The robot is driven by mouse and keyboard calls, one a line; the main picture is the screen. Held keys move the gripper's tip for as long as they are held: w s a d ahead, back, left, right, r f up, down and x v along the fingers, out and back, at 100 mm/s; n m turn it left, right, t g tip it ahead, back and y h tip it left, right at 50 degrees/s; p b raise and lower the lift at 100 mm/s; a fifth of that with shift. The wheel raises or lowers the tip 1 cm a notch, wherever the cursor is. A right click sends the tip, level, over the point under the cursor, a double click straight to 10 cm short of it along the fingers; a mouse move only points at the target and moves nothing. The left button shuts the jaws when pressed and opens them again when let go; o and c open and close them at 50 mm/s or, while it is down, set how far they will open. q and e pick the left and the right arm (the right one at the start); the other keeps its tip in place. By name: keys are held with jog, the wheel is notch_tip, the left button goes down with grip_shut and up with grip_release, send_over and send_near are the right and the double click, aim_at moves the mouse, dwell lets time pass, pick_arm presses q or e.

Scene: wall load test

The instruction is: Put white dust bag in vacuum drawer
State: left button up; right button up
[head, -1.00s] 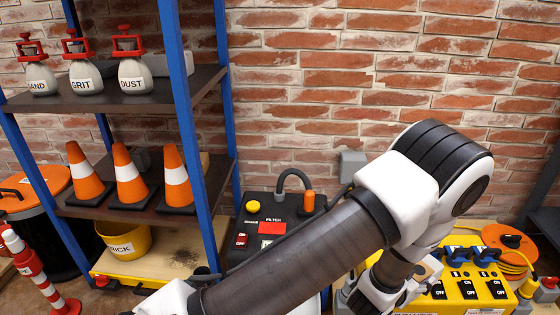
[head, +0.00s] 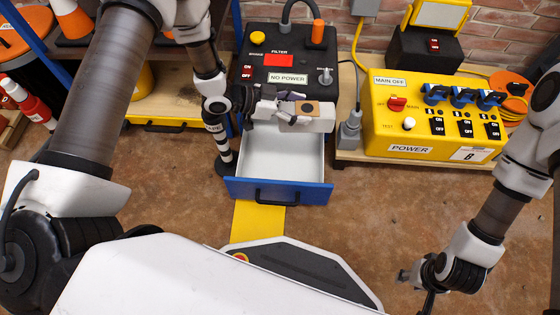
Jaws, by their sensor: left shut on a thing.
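The white dust bag (head: 318,124), a boxy shape with a tan collar and dark hole, is held over the back part of the open vacuum drawer. My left gripper (head: 287,107) is shut on it from the left. The drawer (head: 280,191) is pulled out, with a blue front, black handle and pale, empty-looking inside; its back is hidden under the bag and gripper. The black vacuum (head: 345,60) behind carries a NO POWER label. My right gripper (head: 418,285) is low at the right, empty, its fingers apart.
A yellow power box (head: 425,125) with switches and blue plugs stands right of the drawer, on a wooden platform. A black-and-white post (head: 224,150) stands close to the drawer's left side. Cones and a shelf are at the upper left. The brown floor at right is clear.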

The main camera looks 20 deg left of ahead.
pick_arm(q)
jog(key=shift+m+g, duration=0.4)
jog(key=s+a+f, duration=0.1)
jog(key=a+f, duration=0.1)
jog(key=s+a+f, duration=0.2)
jog(key=a, duration=0.1)
jog(key=s+a+f, duration=0.2)
jog(key=a+f, duration=0.1)
jog(key=shift+s+a+b, duration=0.1)
jog(key=shift+b, duration=0.2)
jog(key=shift+f+b, duration=4.85)
jog(key=shift+f, duration=4.15)
jog(key=o, duration=1.6)
jog(key=shift+c, duration=0.2)
jog(key=shift+r, duration=0.1)
jog(key=shift+a+r+p, duration=0.15)
jog(key=shift+r+p, duration=0.15)
jog(key=shift+p, duration=0.1)
jog(key=p+v, duration=0.3)
jog(key=v, duration=0.4)
jog(key=shift+f, duration=0.15)
